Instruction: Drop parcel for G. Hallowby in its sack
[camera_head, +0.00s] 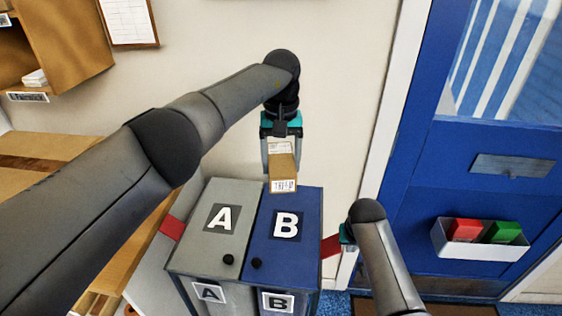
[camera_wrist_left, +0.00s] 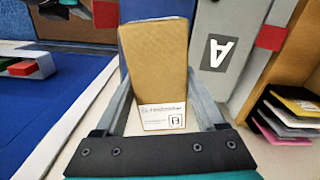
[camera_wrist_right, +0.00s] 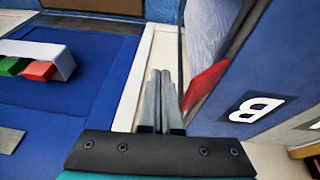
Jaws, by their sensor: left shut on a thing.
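My left gripper (camera_head: 281,160) is shut on a brown cardboard parcel (camera_head: 283,170) and holds it above the back edge of the blue lid B (camera_head: 263,225). In the left wrist view the parcel (camera_wrist_left: 158,65) has a white label with small print and a boxed letter that looks like B. The grey lid A (camera_head: 198,238) lies beside lid B; both look closed. The sacks' insides are hidden. My right gripper (camera_head: 342,240) is beside the red tab (camera_head: 330,246) at lid B's right edge. In the right wrist view its fingers are together, with nothing visible between them and the red tab (camera_wrist_right: 203,84) to their right.
A blue door (camera_head: 420,190) with a white holder (camera_head: 468,250) of red and green items is at the right. Another red tab (camera_head: 173,228) sticks out left of lid A. Wooden shelving (camera_head: 60,150) stands at the left. A clipboard (camera_head: 128,20) hangs on the wall.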

